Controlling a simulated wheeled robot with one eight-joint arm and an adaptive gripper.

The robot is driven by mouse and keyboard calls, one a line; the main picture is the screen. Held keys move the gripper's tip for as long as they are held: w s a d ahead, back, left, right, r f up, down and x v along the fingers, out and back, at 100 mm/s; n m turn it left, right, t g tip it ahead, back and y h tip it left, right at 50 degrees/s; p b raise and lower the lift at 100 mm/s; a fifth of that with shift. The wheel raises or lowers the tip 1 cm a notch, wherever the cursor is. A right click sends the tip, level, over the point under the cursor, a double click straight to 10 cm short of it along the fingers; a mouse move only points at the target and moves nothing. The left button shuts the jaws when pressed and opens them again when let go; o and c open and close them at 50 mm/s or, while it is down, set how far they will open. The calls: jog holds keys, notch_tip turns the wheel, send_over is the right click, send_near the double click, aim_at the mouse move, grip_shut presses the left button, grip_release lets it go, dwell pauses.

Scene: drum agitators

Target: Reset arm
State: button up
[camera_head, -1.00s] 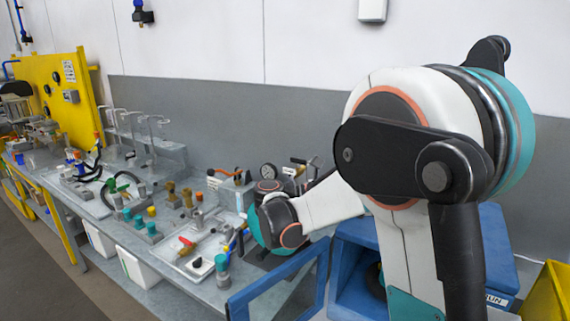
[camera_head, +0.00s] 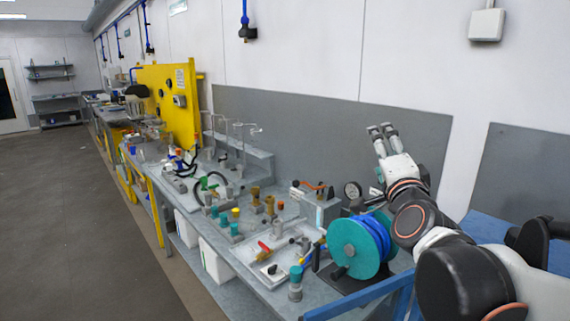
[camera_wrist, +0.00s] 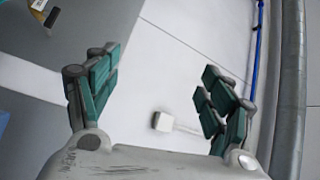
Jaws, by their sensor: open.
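My gripper (camera_head: 382,140) is raised at the right of the head view, above the back part of the bench and in front of the wall. Its fingers point up. In the wrist view my gripper (camera_wrist: 160,90) shows two green-padded fingers spread wide apart with nothing between them. My arm comes in from the lower right of the head view and bends up to the gripper. It hides part of the bench's right end.
A teal reel with blue hose (camera_head: 355,247) stands close beside my arm. The bench (camera_head: 262,290) holds valves and fittings. A yellow panel (camera_head: 168,95) stands farther back. A blue frame (camera_head: 365,297) is at the lower right. The floor (camera_head: 75,220) at left is clear.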

jog(key=s+f+n+g+b, duration=0.2)
jog(key=s+f+n+g, duration=0.4)
jog(key=s+f, duration=0.6)
jog(key=s+f+n+g+y+b, duration=0.1)
jog(key=s+f+n+g+b, duration=0.2)
jog(key=f, duration=1.6)
jog(key=s+a+n+g, duration=0.1)
jog(key=s+n+g, duration=0.2)
jog(key=s+n, duration=0.3)
jog(key=shift+s+g+b, duration=0.3)
jog(key=shift+s, duration=1.3)
